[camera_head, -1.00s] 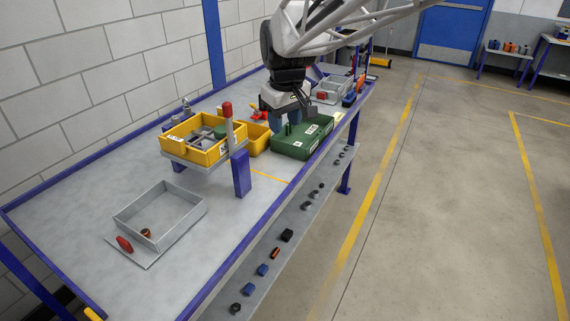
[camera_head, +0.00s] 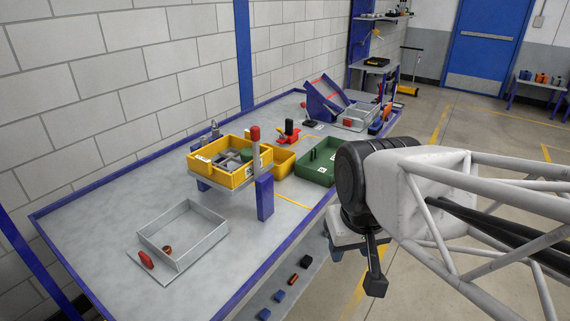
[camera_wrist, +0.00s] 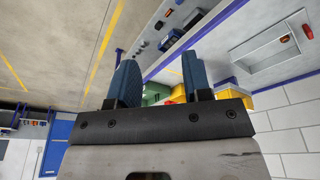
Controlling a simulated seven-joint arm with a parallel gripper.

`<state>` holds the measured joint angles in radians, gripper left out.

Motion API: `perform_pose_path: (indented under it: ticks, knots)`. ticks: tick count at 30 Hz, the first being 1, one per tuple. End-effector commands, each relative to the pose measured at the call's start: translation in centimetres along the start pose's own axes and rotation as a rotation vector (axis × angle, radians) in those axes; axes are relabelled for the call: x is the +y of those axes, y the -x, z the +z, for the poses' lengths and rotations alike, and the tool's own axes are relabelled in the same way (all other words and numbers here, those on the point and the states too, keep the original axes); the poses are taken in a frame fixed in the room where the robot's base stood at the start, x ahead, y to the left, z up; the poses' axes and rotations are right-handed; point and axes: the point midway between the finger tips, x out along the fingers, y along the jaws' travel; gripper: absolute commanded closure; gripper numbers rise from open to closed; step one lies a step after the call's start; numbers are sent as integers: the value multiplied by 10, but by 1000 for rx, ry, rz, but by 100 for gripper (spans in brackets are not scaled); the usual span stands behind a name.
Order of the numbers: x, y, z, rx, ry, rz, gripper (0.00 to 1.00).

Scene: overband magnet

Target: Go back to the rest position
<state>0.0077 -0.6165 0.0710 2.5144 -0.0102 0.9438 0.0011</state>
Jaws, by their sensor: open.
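My gripper (camera_wrist: 160,82) is open and empty; the wrist view shows a clear gap between its two blue fingers. In the head view my arm holds it beyond the right edge of the blue-framed bench (camera_head: 105,230), and its fingers are mostly hidden by my arm. On the bench, a yellow bin (camera_head: 243,177) with grey parts and a green piece stands on a raised stand. A green box (camera_head: 312,172) and a smaller yellow bin (camera_head: 282,164) stand behind it.
A blue post (camera_head: 264,197) and a red-topped post (camera_head: 255,148) stand by the bin. A lower shelf (camera_head: 318,250) holds several small parts. The floor at right is open.

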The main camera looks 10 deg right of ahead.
Motion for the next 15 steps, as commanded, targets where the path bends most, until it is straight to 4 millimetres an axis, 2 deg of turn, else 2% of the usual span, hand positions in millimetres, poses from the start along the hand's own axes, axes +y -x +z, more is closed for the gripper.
perform_pose_path:
  ticks: [4,15]
  knots:
    - [0,-3,10,3,-15,0,55]
    - [0,-3,11,3,-17,0,55]
